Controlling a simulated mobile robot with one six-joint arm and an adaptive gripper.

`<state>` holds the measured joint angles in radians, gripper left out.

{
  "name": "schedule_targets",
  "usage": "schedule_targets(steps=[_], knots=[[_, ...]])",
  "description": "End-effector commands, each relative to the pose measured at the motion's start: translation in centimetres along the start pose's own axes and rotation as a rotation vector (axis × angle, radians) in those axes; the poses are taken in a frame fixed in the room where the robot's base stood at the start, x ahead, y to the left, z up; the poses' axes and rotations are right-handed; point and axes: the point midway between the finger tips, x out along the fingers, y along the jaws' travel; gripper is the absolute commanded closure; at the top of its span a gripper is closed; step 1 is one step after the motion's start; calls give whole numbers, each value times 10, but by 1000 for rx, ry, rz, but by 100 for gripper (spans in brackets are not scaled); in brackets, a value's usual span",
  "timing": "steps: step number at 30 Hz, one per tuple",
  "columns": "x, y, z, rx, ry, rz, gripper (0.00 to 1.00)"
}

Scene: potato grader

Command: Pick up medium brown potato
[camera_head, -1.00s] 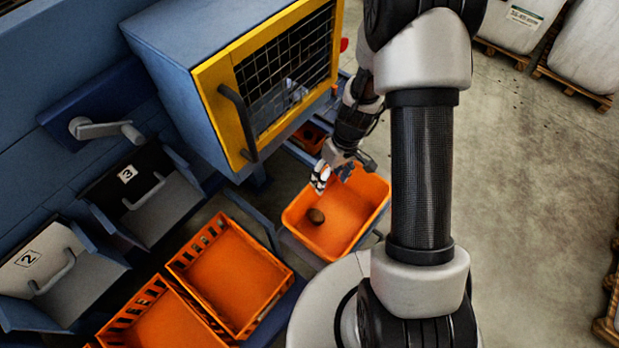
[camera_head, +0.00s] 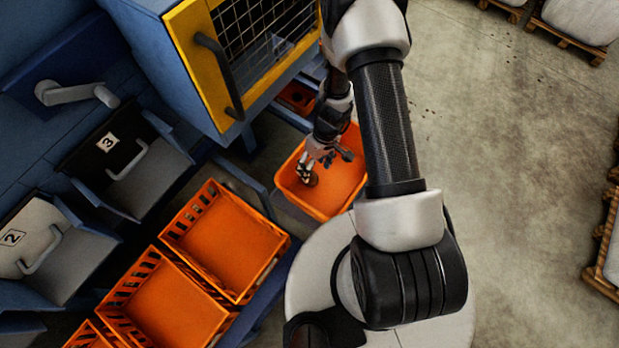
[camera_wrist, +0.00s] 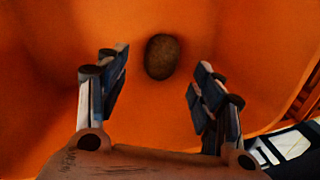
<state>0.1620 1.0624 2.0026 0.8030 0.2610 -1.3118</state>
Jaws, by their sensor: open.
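A brown potato (camera_wrist: 162,57) lies on the floor of an orange crate (camera_wrist: 65,85) in the wrist view. It sits between and beyond the tips of my open gripper (camera_wrist: 160,75), and the fingers do not touch it. In the head view my gripper (camera_head: 318,170) reaches down into the orange crate (camera_head: 345,192). The potato (camera_head: 312,180) is mostly hidden behind the fingers there.
Slotted orange crates (camera_head: 225,240) stand to the left of the potato's crate. A blue machine with a yellow-framed mesh door (camera_head: 205,70) rises behind. Chutes marked 2 and 3 (camera_head: 150,180) are at left.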

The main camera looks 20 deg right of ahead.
Motion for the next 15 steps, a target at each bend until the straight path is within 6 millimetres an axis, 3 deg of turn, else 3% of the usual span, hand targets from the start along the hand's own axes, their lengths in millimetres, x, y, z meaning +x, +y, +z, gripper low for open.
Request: schedule_targets(steps=[9,15], knots=[[46,-2,2,-1,-2,-1,39],[50,-2,2,-1,0,0,39]])
